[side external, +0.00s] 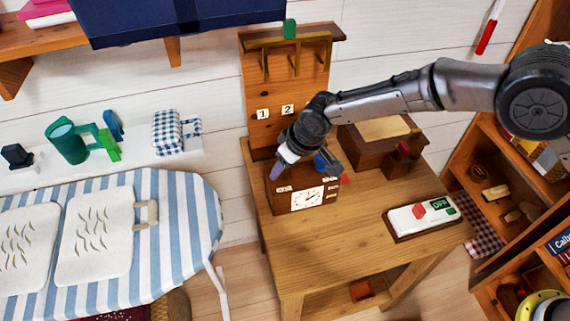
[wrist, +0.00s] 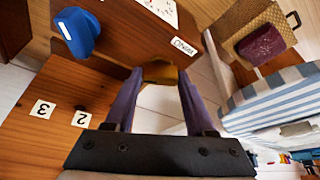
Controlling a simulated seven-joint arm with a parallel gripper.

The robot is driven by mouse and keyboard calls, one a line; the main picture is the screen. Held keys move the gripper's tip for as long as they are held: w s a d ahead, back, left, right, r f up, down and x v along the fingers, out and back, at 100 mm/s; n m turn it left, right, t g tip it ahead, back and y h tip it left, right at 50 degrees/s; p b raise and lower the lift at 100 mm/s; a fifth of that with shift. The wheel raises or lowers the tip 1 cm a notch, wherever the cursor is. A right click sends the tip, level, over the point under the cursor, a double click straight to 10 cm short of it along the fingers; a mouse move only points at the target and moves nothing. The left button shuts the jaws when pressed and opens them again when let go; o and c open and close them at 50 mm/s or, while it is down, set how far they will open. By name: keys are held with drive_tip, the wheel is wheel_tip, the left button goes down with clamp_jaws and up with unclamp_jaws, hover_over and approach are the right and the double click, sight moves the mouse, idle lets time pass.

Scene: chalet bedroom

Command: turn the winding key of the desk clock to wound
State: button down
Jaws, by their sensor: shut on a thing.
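The desk clock (side external: 281,203) is a brown wooden box with a white dial on its front, standing at the back left of the wooden table. In the wrist view its body (wrist: 130,35) fills the upper middle, with a small white label whose word I cannot read surely. A blue knob (wrist: 77,31) sits on the clock; it also shows in the side view (side external: 326,163). My gripper (side external: 275,171) is at the clock's left end, with purple fingers. In the wrist view my gripper (wrist: 160,76) is shut on the brass winding key (wrist: 160,70). The key is partly hidden, and its exact angle is unclear.
A wooden board (side external: 261,99) with hooks and number tags stands behind the clock. A brown box (side external: 370,147) is to the right, and a white panel marked OFF (side external: 408,218) lies front right. The striped ironing board (side external: 188,205) is left. The table's front middle (side external: 330,245) is clear.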

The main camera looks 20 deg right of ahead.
drive_tip(key=shift+a+m+h, duration=0.1)
drive_tip(key=shift+m+h, duration=0.7)
drive_tip(key=shift+m, duration=1.3)
drive_tip(key=shift+c, duration=1.2)
unclamp_jaws()
drive_tip(key=shift+t, duration=0.3)
drive_tip(key=shift+s, duration=0.1)
drive_tip(key=v, duration=1.3)
drive_tip(key=shift+r, duration=0.45)
